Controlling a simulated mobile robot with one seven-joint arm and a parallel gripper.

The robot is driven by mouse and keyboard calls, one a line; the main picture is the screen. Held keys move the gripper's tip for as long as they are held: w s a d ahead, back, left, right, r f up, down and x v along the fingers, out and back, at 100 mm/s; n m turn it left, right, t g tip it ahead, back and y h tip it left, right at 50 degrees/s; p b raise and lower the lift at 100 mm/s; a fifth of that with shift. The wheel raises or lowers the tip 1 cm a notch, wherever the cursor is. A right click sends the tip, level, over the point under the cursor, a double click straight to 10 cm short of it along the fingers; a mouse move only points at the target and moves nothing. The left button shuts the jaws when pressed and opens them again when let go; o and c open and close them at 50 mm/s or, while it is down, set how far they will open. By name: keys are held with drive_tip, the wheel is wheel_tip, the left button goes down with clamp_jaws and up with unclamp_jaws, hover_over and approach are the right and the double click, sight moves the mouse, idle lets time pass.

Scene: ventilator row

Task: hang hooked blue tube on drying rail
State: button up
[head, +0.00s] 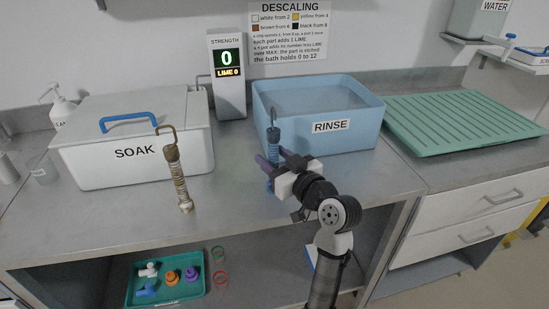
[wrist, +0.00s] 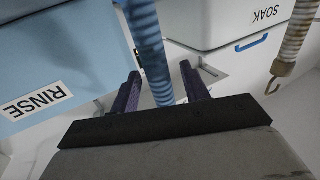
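The hooked blue tube (head: 273,138) is upright in front of the rinse tub, with its grey hook at the top. It also shows as a ribbed blue tube in the wrist view (wrist: 151,55). My gripper (head: 278,164) is around the tube. Its purple fingers (wrist: 160,85) stand on either side of it, apparently with a gap on both sides. My gripper partly hides the tube in the head view. What supports the tube cannot be told. I cannot make out a drying rail in either view.
A brown hooked tube (head: 178,178) is upright before the white SOAK tub (head: 100,165). The blue RINSE tub (head: 350,138) stands behind my gripper. A green ribbed board (head: 465,118) lies at right. The strength display (head: 228,75) stands behind. A teal parts tray (head: 165,298) sits below.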

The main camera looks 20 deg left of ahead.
drive_tip(key=shift+r, duration=0.25)
drive_tip(key=b+v, duration=0.2)
drive_tip(key=v, duration=1)
drive_tip(key=shift+f, duration=0.15)
